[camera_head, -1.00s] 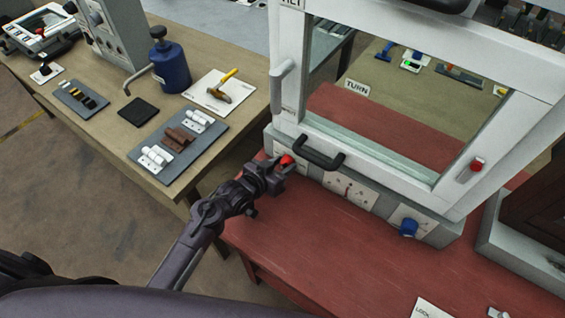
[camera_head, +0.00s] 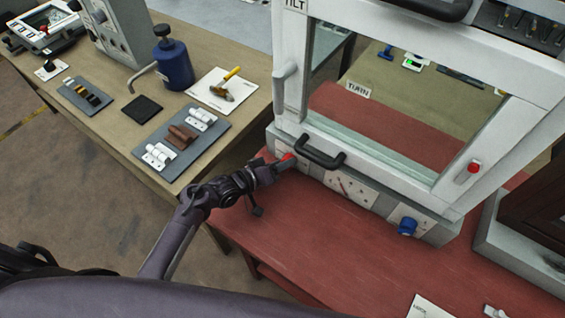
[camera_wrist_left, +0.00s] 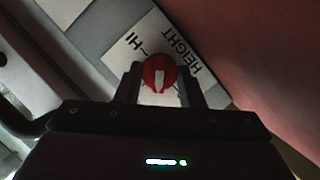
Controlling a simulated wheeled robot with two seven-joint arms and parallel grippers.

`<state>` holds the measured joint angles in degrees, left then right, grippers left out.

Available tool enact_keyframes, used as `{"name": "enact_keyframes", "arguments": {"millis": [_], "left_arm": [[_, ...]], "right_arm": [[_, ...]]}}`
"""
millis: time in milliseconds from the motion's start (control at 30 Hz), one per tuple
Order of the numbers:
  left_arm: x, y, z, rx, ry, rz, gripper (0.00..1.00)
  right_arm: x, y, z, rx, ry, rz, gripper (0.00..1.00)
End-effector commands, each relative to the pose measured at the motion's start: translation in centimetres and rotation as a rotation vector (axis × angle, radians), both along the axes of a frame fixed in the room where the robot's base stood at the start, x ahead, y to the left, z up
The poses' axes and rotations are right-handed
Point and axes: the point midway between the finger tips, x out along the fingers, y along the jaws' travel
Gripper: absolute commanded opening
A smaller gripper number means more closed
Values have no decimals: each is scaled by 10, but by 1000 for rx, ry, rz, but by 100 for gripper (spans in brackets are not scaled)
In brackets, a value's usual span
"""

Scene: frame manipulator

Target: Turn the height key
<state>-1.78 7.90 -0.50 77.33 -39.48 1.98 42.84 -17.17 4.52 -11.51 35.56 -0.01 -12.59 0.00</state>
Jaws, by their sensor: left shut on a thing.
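The height key is a red round knob (camera_wrist_left: 160,73) with a white pointer mark, on a white plate (camera_wrist_left: 150,42) lettered "HEIGHT" and "HI". In the head view the red knob (camera_head: 287,157) sits at the left end of the grey base under the white window frame. My left gripper (camera_wrist_left: 160,90) is shut on the knob, with one finger on each side of it. In the head view my left gripper (camera_head: 278,164) reaches it from the left and hides part of the plate. My right gripper is not in view.
A black handle (camera_head: 320,158) sticks out just right of the knob. A dial panel (camera_head: 350,188) and a blue knob (camera_head: 407,227) lie further right. The red table (camera_head: 330,240) is clear in front. A wooden bench with tools stands at left.

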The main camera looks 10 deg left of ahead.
Motion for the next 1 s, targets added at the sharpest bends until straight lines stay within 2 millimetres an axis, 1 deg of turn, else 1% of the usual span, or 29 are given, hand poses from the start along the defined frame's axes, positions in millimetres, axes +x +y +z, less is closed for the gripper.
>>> {"name": "enact_keyframes", "arguments": {"millis": [467,500,667,900,1000], "left_arm": [[0,1,0,-14,6,1,12],[0,1,0,-13,5,1,36],[0,1,0,-13,5,1,57],[0,0,0,-13,5,1,57],[-3,3,0,-13,6,1,57]], "right_arm": [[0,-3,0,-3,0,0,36],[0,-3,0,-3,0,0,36],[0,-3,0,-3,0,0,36],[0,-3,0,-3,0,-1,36],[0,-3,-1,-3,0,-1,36]]}}
